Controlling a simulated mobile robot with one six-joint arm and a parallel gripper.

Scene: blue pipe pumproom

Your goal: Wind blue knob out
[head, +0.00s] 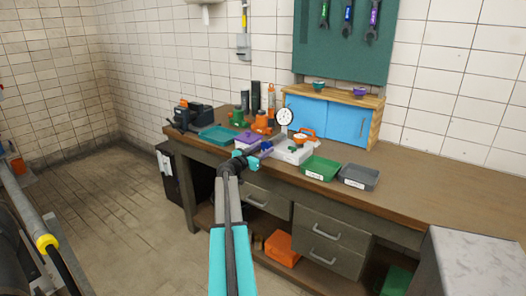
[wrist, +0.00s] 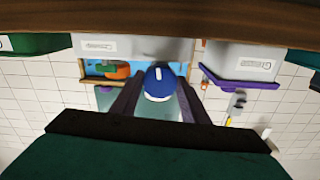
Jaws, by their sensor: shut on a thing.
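The blue knob (wrist: 158,78) is round with a white mark on its face, and sits between the two dark fingers of my gripper (wrist: 157,95) in the wrist view. The fingers are shut on its sides. In the head view my gripper (head: 260,151) reaches the bench's front edge, and the blue knob (head: 267,146) shows small at its tip.
A purple container (head: 247,137) and a teal tray (head: 217,134) lie left of the fixture. A green tray (head: 320,168) and a grey tray (head: 359,178) stand to its right. A blue-doored cabinet (head: 328,120) is behind.

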